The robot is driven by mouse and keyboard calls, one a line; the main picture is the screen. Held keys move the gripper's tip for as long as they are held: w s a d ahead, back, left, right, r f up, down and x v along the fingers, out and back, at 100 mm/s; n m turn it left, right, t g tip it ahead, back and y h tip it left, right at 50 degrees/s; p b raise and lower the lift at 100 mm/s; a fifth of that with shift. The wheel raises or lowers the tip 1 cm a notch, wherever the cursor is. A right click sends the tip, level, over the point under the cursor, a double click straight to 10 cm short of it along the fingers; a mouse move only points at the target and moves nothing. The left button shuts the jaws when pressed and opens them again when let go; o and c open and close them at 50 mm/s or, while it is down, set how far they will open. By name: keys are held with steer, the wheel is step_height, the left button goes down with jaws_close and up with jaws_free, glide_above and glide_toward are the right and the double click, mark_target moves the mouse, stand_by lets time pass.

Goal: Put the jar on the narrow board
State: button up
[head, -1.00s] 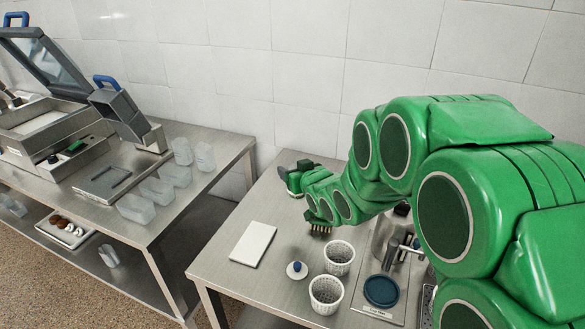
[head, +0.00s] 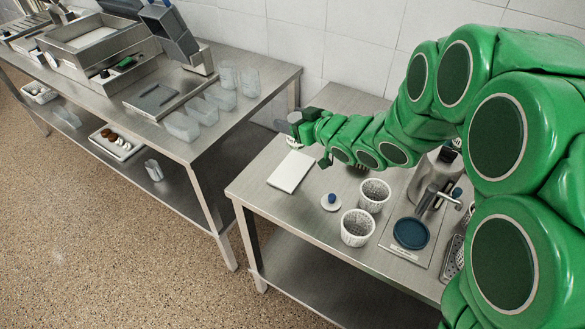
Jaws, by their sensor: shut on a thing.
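My gripper (head: 296,125) is at the end of my green arm, above the far left part of the right-hand steel table. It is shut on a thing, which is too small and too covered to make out. A pale, rounded thing (head: 294,143) shows just under the gripper; I cannot tell whether this is the jar or whether it is held. A white rectangular board (head: 291,171) lies flat on the table, just in front of and below the gripper. Its top is bare. No other board is clear in view. My arm covers part of the table's back.
Two white perforated baskets (head: 357,228), a white lid with a blue knob (head: 330,202) and a dark blue disc (head: 411,233) stand near the board. A metal machine (head: 433,180) is at right. The left table (head: 150,105) holds clear containers (head: 181,126); a gap separates the tables.

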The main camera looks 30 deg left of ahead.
steer(key=shift+s+a+f+n+g, duration=0.15)
steer(key=shift+s+g, duration=0.1)
steer(key=shift+s, duration=0.1)
steer(key=shift+s+a+f+n+g, duration=0.15)
steer(key=shift+s+g, duration=0.1)
steer(key=shift+s, duration=0.1)
steer(key=shift+s+f, duration=0.15)
steer(key=shift+f, duration=0.05)
glide_above(288, 166)
steer(key=shift+f, duration=3.8)
steer(key=shift+f, duration=0.1)
steer(key=o, duration=1.2)
steer(key=v, duration=1.2)
steer(key=shift+d, duration=0.1)
